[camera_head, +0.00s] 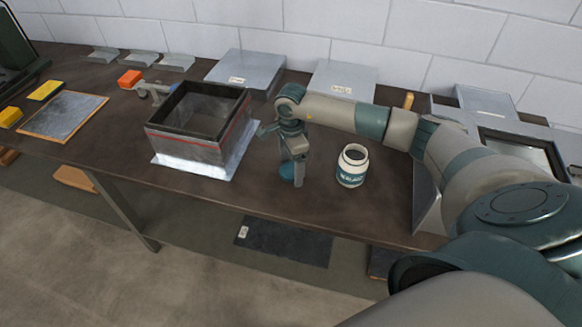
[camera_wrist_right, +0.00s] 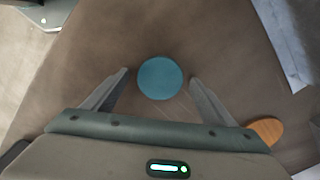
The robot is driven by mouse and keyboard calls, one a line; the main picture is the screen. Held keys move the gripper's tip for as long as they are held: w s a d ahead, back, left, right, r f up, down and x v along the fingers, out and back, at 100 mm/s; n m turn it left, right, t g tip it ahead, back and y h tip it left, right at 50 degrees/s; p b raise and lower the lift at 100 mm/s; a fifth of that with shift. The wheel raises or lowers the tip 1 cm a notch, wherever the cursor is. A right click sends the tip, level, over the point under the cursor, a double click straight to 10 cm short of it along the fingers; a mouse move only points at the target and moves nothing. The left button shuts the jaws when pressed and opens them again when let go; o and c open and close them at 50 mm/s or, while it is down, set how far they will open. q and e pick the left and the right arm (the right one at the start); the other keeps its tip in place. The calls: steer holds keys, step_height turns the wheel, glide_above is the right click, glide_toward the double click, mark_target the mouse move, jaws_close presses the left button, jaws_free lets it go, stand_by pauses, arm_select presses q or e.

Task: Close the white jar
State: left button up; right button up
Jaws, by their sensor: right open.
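The white jar (camera_head: 352,167) stands upright and open on the brown table, with a blue label band and a dark mouth. A round blue lid (camera_wrist_right: 160,78) lies on the table in the right wrist view, between and just beyond my right gripper's fingertips (camera_wrist_right: 158,76). In the head view the lid (camera_head: 287,171) is partly hidden behind my right gripper (camera_head: 293,180), which points down over it, left of the jar. My right gripper is open, with nothing between its fingers that I can see gripped. My left gripper is not in view.
A metal duct box (camera_head: 198,128) stands on a shiny sheet left of my right gripper. Grey boxes (camera_head: 246,72) line the wall. A wood-edged plate (camera_head: 63,116) lies at left. The table (camera_head: 262,200) is bare between lid and front edge.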

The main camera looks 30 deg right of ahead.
mark_target(291, 170)
stand_by(0.4)
steer(key=c, duration=1.1)
step_height(291, 170, up, 10)
steer(key=b, duration=0.4)
